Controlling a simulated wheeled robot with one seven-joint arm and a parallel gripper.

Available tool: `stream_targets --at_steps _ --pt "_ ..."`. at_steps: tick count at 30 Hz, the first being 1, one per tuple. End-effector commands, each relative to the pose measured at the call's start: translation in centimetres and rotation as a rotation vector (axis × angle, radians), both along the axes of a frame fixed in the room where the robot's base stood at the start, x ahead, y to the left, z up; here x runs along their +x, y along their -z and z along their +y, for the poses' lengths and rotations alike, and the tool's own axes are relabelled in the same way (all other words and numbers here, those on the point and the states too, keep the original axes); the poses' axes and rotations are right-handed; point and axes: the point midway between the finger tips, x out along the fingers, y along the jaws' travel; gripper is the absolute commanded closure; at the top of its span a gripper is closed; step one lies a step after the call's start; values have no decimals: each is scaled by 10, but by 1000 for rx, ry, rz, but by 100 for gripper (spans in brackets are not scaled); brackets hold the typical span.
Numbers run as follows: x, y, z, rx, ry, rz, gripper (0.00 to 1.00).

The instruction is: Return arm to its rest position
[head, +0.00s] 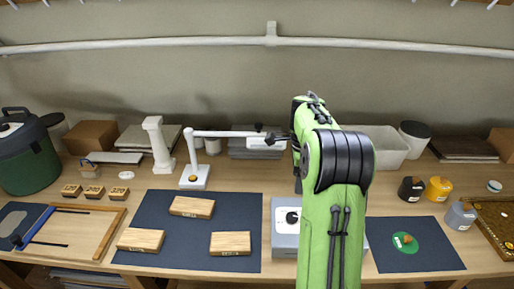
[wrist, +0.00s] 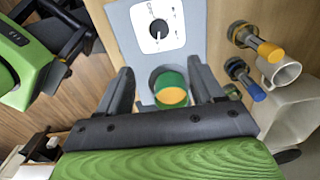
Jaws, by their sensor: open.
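My green arm (head: 335,165) rises from the bottom of the head view and bends over the middle of the table. It hides my gripper there. In the wrist view my gripper (wrist: 163,88) has its two dark fingers spread apart. A green cylinder with an orange top (wrist: 171,90) shows between and beyond the fingers, in a round grey opening. I cannot tell how far the fingers are from it. Beyond it is a grey panel with a black dial on a white plate (wrist: 158,28). In the head view the grey dial unit (head: 283,240) is partly behind my arm.
A dark mat with wooden blocks (head: 240,270) lies left of the arm. A white lamp-like stand (head: 194,180) reaches toward the arm. A white bin (head: 390,150) stands behind, right. Black and yellow jars (head: 438,190) and another dark mat (head: 440,262) are to the right.

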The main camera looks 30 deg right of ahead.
Motion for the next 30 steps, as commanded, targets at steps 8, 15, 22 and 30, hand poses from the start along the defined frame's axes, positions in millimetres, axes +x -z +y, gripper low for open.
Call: stream_targets --at_steps 8,15,22,30 --pt "-1 -17 21 -28 -120 -15 33" --pt "-51 -89 146 -207 -921 -102 33" --pt "-145 -94 237 -402 -1699 -204 33" --pt "-198 -68 270 -538 -2132 -277 33"
